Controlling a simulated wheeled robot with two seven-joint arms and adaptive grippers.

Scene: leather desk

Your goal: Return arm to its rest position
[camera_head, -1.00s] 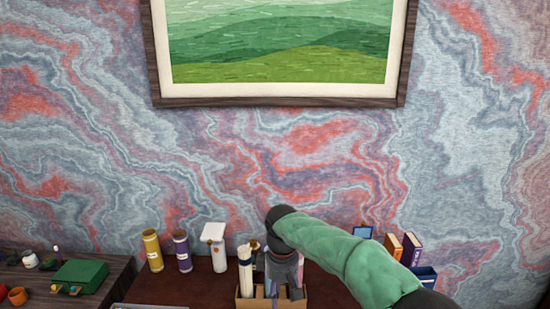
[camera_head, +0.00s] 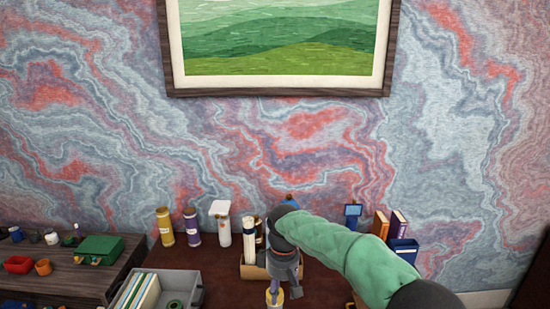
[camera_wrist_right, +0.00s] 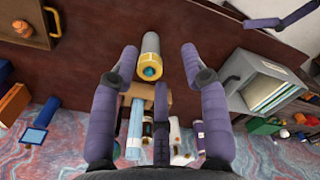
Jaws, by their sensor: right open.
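My right gripper (camera_head: 285,296) hangs at the end of the green-sleeved arm, over the desk just in front of the tan holder (camera_head: 256,272). In the right wrist view its purple fingers (camera_wrist_right: 158,62) are spread open. A grey tube with a yellow ring (camera_wrist_right: 151,55) shows between the fingertips, apart from them; its yellow end also shows in the head view (camera_head: 274,297). At the top right of the wrist view, purple finger-like parts (camera_wrist_right: 268,20) look like my left gripper, partly cut off; their state is unclear. The left arm is not in the head view.
The holder carries white rolls (camera_head: 248,240). Yellow (camera_head: 165,228) and purple (camera_head: 192,228) bottles and a white spray bottle (camera_head: 222,225) stand behind left. A grey tray (camera_head: 192,283) is at left; books (camera_head: 398,224) and a blue box (camera_head: 403,250) are at right.

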